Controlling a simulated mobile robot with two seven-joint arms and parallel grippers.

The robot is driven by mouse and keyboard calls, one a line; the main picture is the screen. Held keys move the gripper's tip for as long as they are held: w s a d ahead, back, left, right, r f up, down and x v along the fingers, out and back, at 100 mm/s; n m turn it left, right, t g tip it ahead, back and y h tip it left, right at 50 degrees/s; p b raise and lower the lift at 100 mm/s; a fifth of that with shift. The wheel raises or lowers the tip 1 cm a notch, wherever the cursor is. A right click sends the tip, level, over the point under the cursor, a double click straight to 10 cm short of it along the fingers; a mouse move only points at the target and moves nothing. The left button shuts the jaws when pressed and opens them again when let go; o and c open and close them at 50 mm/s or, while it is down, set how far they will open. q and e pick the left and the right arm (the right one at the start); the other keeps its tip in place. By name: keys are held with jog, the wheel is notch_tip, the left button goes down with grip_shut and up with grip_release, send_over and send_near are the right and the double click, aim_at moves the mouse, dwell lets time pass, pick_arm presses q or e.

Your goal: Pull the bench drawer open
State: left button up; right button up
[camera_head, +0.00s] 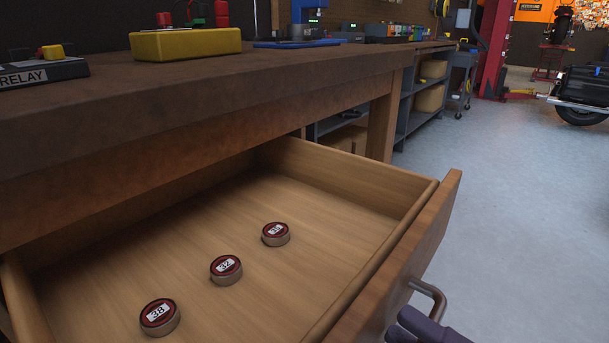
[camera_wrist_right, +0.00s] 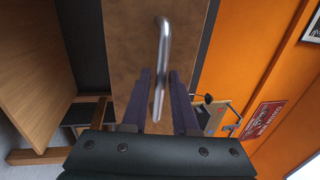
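The wooden bench drawer (camera_head: 340,185) is pulled well out from under the workbench (camera_head: 200,125) in the head view. Its front panel (camera_head: 405,265) carries a curved metal handle (camera_head: 430,291), also in the right wrist view (camera_wrist_right: 164,50). My right gripper (camera_head: 425,325) is at the handle. In the right wrist view its purple fingers (camera_wrist_right: 160,95) stand on either side of the handle bar, with some gap showing, so it looks open around it. The fingers' lower parts are cut off in the head view. My left gripper is not in view.
Several round labelled tins, one of them nearest (camera_head: 160,316), lie inside the drawer. A yellow block (camera_head: 186,43) and a relay box (camera_head: 40,72) sit on the bench. Open grey floor (camera_head: 500,180) lies to the right, with a motorcycle (camera_head: 582,95) beyond.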

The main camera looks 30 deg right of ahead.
jog(key=b+v, duration=0.1)
jog(key=v, duration=0.9)
dwell(0.4)
